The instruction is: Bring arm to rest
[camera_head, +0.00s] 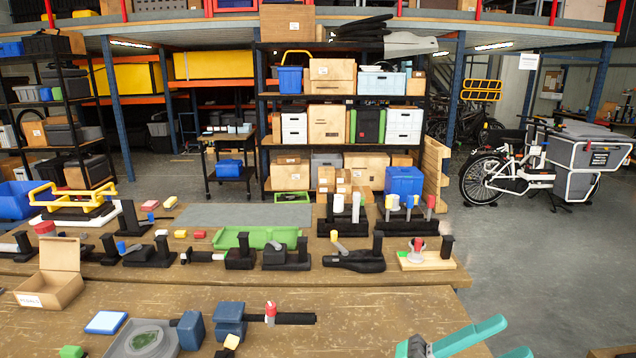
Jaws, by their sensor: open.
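My gripper (512,338) shows in the lower right corner of the head view, with teal fingers. Its two fingertips are apart with nothing visible between them. The bottom edge of the picture cuts off most of the gripper and the rest of the arm.
The bench holds several black fixtures (355,260), an open cardboard box (52,285), a green tray (262,237) and blue blocks (230,318). A white cargo bike (535,170) stands at the right. Loaded shelves (340,97) stand behind. Floor (560,260) at right is clear.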

